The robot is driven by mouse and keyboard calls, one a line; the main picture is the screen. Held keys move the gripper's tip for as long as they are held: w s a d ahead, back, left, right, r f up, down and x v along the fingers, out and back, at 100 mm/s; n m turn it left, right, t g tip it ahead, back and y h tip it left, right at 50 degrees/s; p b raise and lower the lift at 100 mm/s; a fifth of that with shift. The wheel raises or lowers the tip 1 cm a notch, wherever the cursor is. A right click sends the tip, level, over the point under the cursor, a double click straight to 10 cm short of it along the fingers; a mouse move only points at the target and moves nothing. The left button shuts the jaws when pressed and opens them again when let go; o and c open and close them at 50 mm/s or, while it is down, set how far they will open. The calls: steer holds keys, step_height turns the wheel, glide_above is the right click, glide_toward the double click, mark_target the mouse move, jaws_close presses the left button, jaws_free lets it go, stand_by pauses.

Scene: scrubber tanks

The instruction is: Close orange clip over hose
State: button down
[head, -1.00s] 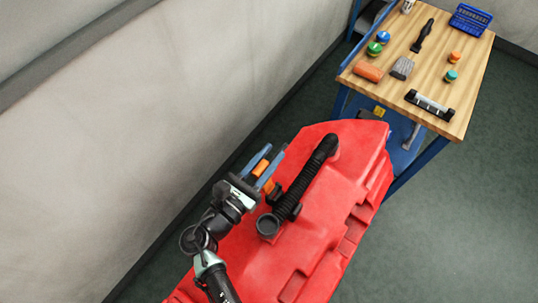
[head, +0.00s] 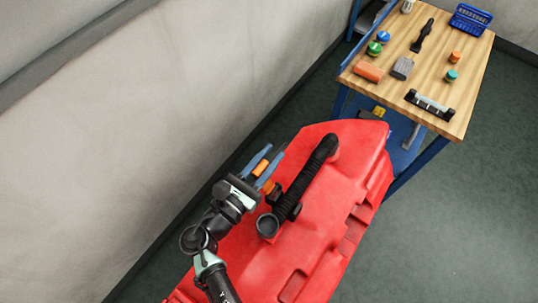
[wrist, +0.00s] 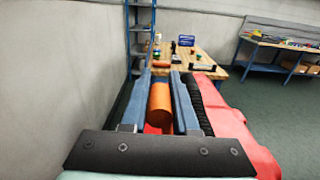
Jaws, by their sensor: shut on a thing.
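The orange clip (head: 261,168) is between the two blue fingers of my gripper (head: 276,152), at the left side of the red tank (head: 325,225). Another orange part shows just right of the right finger, close to the hose. In the wrist view the clip (wrist: 160,104) is an upright-looking orange cylinder between the fingers, and my gripper (wrist: 178,76) is shut on it. The black ribbed hose (head: 305,183) lies along the tank top, right of my gripper; it also shows in the wrist view (wrist: 208,102).
A pale wall (head: 130,130) runs close along the left. A wooden-topped workbench (head: 430,85) with several small items and a blue basket (head: 470,18) stands beyond the tank. Open green floor (head: 450,220) lies to the right.

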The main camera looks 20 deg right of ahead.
steer(key=shift+s, duration=0.1)
stand_by(0.6)
steer(key=shift+s+d+r+m+b, duration=0.2)
steer(key=shift+s+d+m, duration=0.4)
steer(key=shift+s+m, duration=0.45)
steer(key=shift+s+d+r+m+b, duration=0.15)
steer(key=shift+s+d+m, duration=0.55)
steer(key=shift+m, duration=0.55)
steer(key=shift+s+f, duration=0.15)
steer(key=c, duration=0.7)
jaws_free()
steer(key=shift+a, duration=0.1)
steer(key=shift+b+v, duration=1.8)
steer(key=shift+v, duration=4.6)
